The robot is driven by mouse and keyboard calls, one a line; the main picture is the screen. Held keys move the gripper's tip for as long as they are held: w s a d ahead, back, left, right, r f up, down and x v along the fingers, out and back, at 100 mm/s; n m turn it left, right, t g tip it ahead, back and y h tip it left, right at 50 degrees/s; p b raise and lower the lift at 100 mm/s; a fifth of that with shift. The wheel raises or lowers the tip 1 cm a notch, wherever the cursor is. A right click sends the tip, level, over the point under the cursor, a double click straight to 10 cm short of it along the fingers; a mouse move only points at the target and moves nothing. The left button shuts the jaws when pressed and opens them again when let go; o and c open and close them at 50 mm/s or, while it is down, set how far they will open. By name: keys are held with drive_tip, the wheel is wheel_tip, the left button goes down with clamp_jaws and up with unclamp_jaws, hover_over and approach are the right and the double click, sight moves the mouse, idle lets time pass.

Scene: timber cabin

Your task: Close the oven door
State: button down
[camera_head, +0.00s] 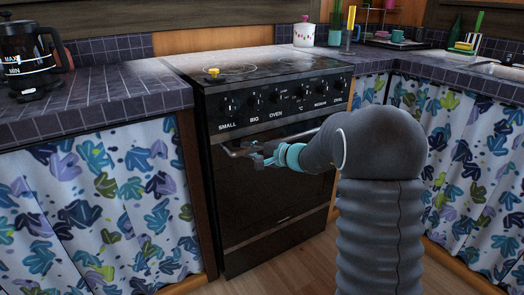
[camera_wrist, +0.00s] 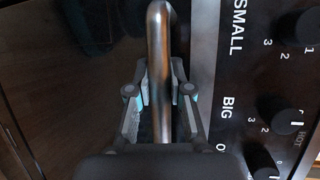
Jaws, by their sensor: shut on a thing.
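The black oven (camera_head: 275,130) stands in the middle of the head view, and its door (camera_head: 262,200) looks upright and flush with the front, or nearly so. A metal bar handle (camera_head: 235,152) runs along the top of the door. The handle also shows in the wrist view (camera_wrist: 159,45), running between the jaws. My gripper (camera_head: 258,156) is at the left part of the handle, below the knobs. In the wrist view, my gripper (camera_wrist: 160,88) has one finger on each side of the bar and is shut on it. My arm hides the right part of the handle and door.
Control knobs (camera_head: 285,104) line the panel just above the handle. A yellow item (camera_head: 213,73) sits on the stove top. A coffee maker (camera_head: 30,60) stands on the left tiled counter (camera_head: 100,98). Patterned curtains (camera_head: 100,205) flank the oven. Wooden floor (camera_head: 285,262) lies in front.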

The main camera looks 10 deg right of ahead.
drive_tip(key=shift+w+a+r, duration=0.15)
drive_tip(key=shift+w+r, duration=0.05)
drive_tip(key=c, duration=1.1)
unclamp_jaws()
drive_tip(key=shift+a, duration=0.15)
drive_tip(key=shift+o, duration=0.2)
drive_tip(key=shift+f, duration=0.1)
drive_tip(key=shift+s+d, duration=0.35)
drive_tip(key=shift+d, duration=0.25)
drive_tip(key=v, duration=1.1)
drive_tip(key=shift+a, duration=0.15)
